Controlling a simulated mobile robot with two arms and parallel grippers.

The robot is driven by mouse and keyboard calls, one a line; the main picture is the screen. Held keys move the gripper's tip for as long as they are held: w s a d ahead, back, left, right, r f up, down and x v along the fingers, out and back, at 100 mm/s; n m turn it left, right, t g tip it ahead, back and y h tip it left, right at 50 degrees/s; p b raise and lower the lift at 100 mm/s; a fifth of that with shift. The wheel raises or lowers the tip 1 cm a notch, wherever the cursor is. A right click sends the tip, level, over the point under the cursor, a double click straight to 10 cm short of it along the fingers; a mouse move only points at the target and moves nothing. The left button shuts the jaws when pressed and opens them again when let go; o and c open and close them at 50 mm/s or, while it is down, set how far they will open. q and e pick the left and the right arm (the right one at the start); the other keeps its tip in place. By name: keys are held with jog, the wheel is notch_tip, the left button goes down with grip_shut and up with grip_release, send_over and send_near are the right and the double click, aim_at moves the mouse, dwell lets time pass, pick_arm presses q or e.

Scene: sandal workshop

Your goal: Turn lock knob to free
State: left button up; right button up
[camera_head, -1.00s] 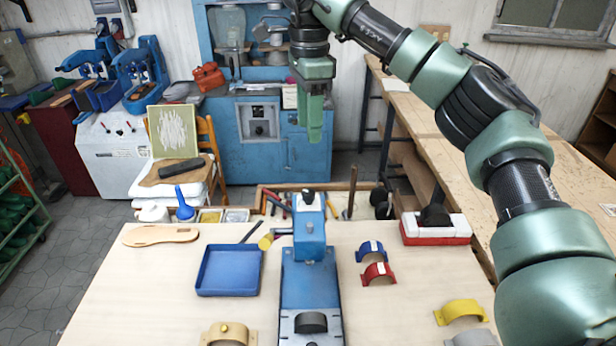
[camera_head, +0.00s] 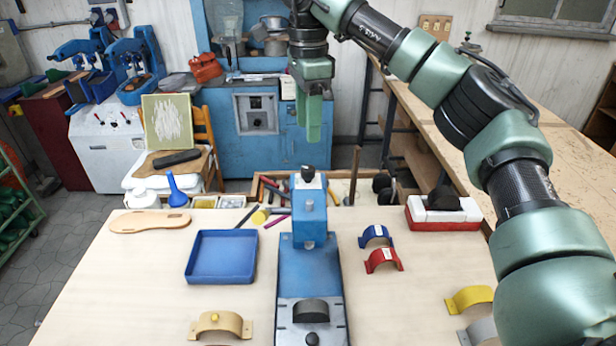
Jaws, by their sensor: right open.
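A blue fixture (camera_head: 310,260) with an upright head stands mid-table. A black knob (camera_head: 307,174) tops its head. A second, small black knob (camera_head: 312,339) sits low at its front, below a dark half-round block (camera_head: 311,311). I cannot tell which is the lock knob. My right gripper (camera_head: 307,132) hangs fingers down from the green and black arm. In the picture it is above the fixture's head, apart from it, open with nothing seen between its fingers. My left gripper is not in view.
Nearby are a blue tray (camera_head: 222,257), a tan bracket with a yellow knob (camera_head: 214,318), blue (camera_head: 376,235), red (camera_head: 383,260) and yellow (camera_head: 468,299) arched pieces, and a sole (camera_head: 149,221). A tool box lies behind. A black-topped block (camera_head: 443,205) stands back right.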

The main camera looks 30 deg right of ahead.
aim_at(308, 168)
notch_tip(308, 168, down, 2)
jog(key=shift+f+b, duration=0.1)
jog(key=shift+b, duration=0.4)
notch_tip(308, 168, down, 7)
jog(key=shift+s+r+p, duration=0.1)
jog(key=shift+p, duration=0.9)
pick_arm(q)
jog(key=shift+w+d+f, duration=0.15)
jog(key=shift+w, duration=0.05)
pick_arm(e)
jog(key=shift+f, duration=0.45)
grip_shut()
